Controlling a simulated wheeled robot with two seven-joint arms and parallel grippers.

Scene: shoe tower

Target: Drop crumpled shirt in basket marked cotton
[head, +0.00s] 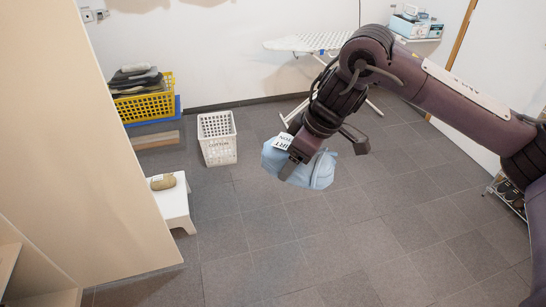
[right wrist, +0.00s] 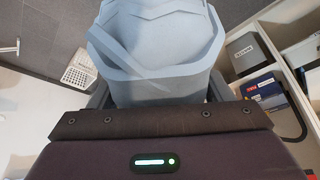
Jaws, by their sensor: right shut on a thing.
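The crumpled shirt (head: 318,172) is a light blue bundle with a white label. My right gripper (head: 294,166) is shut on it and holds it up in the air above the grey floor. In the right wrist view the shirt (right wrist: 155,50) fills the upper middle, and the gripper's fingers (right wrist: 157,95) lie mostly hidden beside it. The white slatted basket marked cotton (head: 217,139) stands on the floor, left of the shirt in the head view. It also shows small in the right wrist view (right wrist: 80,74). My left gripper is in neither view.
A yellow basket (head: 145,104) with dark folded items stands at the back left. A white stool (head: 173,204) with a brownish object on it stands beside a beige panel (head: 75,130). An ironing board (head: 305,43) stands behind my arm. The floor between is clear.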

